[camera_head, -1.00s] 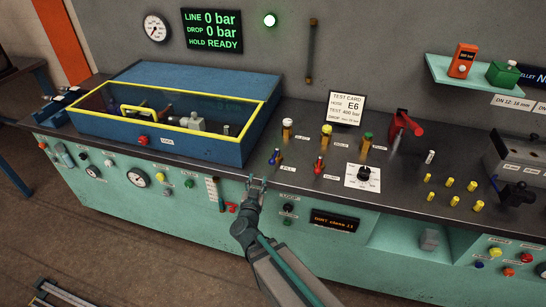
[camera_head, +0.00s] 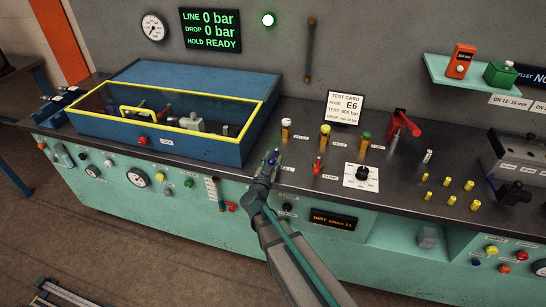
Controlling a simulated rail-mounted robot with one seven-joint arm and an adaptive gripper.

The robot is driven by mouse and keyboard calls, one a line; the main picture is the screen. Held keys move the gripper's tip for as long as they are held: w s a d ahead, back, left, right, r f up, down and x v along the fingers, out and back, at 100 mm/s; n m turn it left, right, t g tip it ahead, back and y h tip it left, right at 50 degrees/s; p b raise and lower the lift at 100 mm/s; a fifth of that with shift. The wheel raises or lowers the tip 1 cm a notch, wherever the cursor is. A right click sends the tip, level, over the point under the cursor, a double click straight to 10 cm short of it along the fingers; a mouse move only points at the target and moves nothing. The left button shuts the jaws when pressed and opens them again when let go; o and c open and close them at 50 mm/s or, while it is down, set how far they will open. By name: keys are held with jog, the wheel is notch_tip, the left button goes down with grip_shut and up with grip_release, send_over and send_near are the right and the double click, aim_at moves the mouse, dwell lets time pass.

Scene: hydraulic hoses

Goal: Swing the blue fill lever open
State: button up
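The blue fill lever (camera_head: 275,154) stands on the dark bench top, right of the blue test box. Its label (camera_head: 287,169) is just to its right. My gripper (camera_head: 270,163) is at the lever, with its fingertips overlapping the lever's lower part. Only the blue upper part shows clearly. I cannot tell whether the fingers touch it or are closed on it.
A red lever (camera_head: 318,164) stands close on the right, and a dial (camera_head: 362,175) is beyond it. Several capped fittings (camera_head: 325,136) stand behind. The blue box with a yellow-framed lid (camera_head: 190,150) is on the left. The display reads LINE 0 bar (camera_head: 210,30).

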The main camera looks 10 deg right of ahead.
jog(key=shift+w+d, duration=0.2)
jog(key=shift+w, duration=0.2)
grip_shut()
